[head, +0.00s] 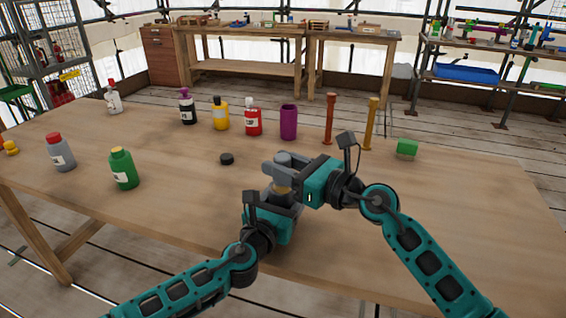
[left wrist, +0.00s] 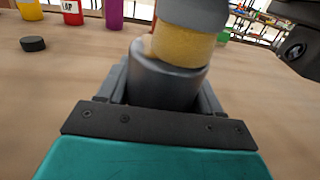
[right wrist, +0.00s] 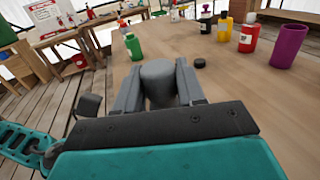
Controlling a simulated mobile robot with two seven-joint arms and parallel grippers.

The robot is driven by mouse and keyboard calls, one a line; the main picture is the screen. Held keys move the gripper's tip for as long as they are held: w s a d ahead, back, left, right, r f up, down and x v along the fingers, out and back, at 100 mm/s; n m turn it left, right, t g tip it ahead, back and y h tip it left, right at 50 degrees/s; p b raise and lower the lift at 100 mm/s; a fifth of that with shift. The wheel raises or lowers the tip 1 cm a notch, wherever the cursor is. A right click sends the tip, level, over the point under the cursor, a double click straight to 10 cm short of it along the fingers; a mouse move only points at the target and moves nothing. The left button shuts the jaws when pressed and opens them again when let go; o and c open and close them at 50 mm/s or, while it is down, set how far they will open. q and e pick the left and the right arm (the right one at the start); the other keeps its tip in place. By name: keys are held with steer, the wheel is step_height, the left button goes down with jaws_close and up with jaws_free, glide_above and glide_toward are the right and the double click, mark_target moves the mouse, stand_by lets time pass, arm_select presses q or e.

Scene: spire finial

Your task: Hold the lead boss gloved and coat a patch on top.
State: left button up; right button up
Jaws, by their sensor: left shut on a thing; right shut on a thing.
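A dark grey cylinder, seemingly the lead boss (left wrist: 165,88), stands upright between the fingers of my left gripper (head: 283,196), which is shut on it above the table. My right gripper (head: 284,166) is shut on a grey-topped dauber (right wrist: 158,82) directly above the boss. The dauber's pale yellow pad (left wrist: 182,48) points down at the boss's top in the left wrist view. The pad hides much of that top, so I cannot tell whether it touches or whether any coating is there. No glove can be made out.
A flat black disc (head: 227,158) lies left of the grippers. A green bottle (head: 123,170) and grey bottle (head: 61,152) stand further left. Yellow (head: 221,117) and red (head: 253,121) bottles and a purple cup (head: 288,122) stand behind. A green block (head: 407,149) lies right. The table's right front is clear.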

steer(key=shift+w, duration=1.05)
steer(key=shift+s, duration=1.1)
steer(key=shift+w, duration=0.15)
steer(key=shift+w, duration=0.95)
steer(key=shift+s, duration=0.1)
steer(key=shift+s+f, duration=0.15)
steer(key=shift+s, duration=0.3)
